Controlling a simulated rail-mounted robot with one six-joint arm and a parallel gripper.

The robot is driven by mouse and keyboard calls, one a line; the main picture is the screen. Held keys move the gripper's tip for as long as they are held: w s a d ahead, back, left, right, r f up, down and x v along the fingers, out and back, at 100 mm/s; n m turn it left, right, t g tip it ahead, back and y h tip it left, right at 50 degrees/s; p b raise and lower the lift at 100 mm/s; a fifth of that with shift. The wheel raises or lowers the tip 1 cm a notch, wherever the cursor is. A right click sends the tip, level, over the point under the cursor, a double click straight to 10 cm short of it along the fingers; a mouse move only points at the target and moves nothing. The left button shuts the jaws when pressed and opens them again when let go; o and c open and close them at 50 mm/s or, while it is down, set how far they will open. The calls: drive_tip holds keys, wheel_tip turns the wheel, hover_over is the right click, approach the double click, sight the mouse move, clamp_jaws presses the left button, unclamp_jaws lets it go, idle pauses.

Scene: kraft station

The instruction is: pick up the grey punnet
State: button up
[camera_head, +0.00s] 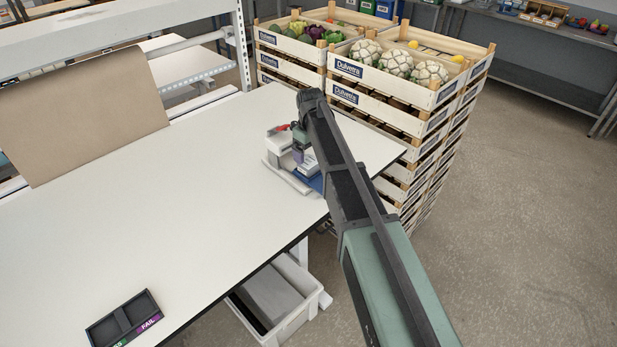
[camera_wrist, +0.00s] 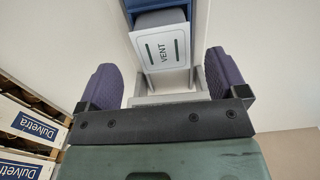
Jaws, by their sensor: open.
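A small grey box-like thing (camera_wrist: 160,18) shows at the top of the wrist view, with a white label (camera_wrist: 162,53) reading VENT on its near side. It sits against a blue part. I cannot tell for sure that this is the grey punnet. My gripper (camera_wrist: 163,82) is open, with one purple finger on each side of the labelled thing; no contact shows. In the head view my gripper (camera_head: 299,154) is low over the table's far right corner, among a white device and a blue part (camera_head: 312,182). My arm hides much of that spot.
The white table (camera_head: 150,200) is mostly bare. A black PASS/FAIL tray (camera_head: 124,318) lies at its front left. Stacked wooden crates (camera_head: 405,123) with vegetables stand close behind the far right edge. A white tote (camera_head: 290,325) is under the table. Brown paper (camera_head: 85,110) hangs at left.

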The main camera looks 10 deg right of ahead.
sight(310, 164)
wheel_tip(310, 164, down, 6)
drive_tip(key=b, duration=0.5)
drive_tip(key=shift+s, duration=0.15)
drive_tip(key=shift+r, duration=0.2)
drive_tip(key=c, duration=1.1)
drive_tip(key=shift+o, duration=0.2)
drive_tip(key=shift+r+p, duration=0.15)
drive_tip(key=shift+p, duration=0.15)
